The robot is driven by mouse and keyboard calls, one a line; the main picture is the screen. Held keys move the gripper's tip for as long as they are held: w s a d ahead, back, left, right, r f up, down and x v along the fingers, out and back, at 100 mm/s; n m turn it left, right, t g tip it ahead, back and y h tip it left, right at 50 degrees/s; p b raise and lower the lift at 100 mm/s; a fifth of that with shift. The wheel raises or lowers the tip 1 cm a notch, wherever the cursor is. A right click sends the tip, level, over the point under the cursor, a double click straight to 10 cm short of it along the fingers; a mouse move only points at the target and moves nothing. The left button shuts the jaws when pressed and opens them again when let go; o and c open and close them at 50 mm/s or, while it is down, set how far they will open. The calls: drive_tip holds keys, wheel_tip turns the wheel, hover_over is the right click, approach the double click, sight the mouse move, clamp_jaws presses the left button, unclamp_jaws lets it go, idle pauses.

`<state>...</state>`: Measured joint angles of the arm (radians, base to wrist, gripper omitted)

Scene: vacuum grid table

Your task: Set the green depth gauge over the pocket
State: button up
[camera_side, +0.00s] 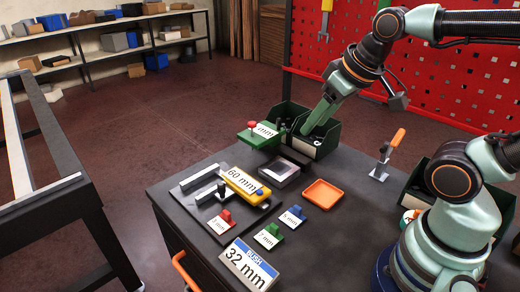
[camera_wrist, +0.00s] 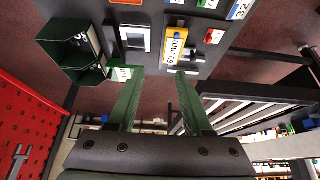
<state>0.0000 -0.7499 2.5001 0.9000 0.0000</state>
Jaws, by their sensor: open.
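A small green gauge (camera_side: 268,236) with a white label stands near the table's front edge, between a red one (camera_side: 225,217) and a blue one (camera_side: 293,214). In the wrist view it is a small green piece (camera_wrist: 207,3) cut by the top edge. A square grey block with a dark recess, seemingly the pocket (camera_side: 280,171), lies at mid table; it also shows in the wrist view (camera_wrist: 134,38). My gripper (camera_side: 309,130) is high by the green bins, well away from the small green gauge. In the wrist view its fingers (camera_wrist: 158,82) are apart and empty.
A larger green piece (camera_side: 262,134) with an "mm" label and red knob is by the green bin (camera_side: 328,140). A yellow 60 mm gauge (camera_side: 242,182), orange tray (camera_side: 321,194), 32 mm sign (camera_side: 248,266) and orange-handled clamp (camera_side: 389,155) stand around.

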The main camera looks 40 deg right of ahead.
drive_tip(key=shift+o, duration=0.2)
drive_tip(key=w+d+r+m+g, duration=0.1)
drive_tip(key=w+r, duration=0.1)
drive_tip(key=w, duration=0.1)
drive_tip(key=w+d+r+m, duration=0.1)
drive_tip(key=w+d+r, duration=0.1)
drive_tip(key=w, duration=0.1)
drive_tip(key=m+g, duration=0.5)
drive_tip(key=m, duration=0.2)
hover_over(279, 119)
wheel_tip(279, 119, down, 8)
wheel_tip(279, 119, down, 11)
drive_tip(key=shift+w+d+f, duration=0.1)
drive_tip(key=shift+f, duration=0.1)
clamp_jaws()
idle(0.5)
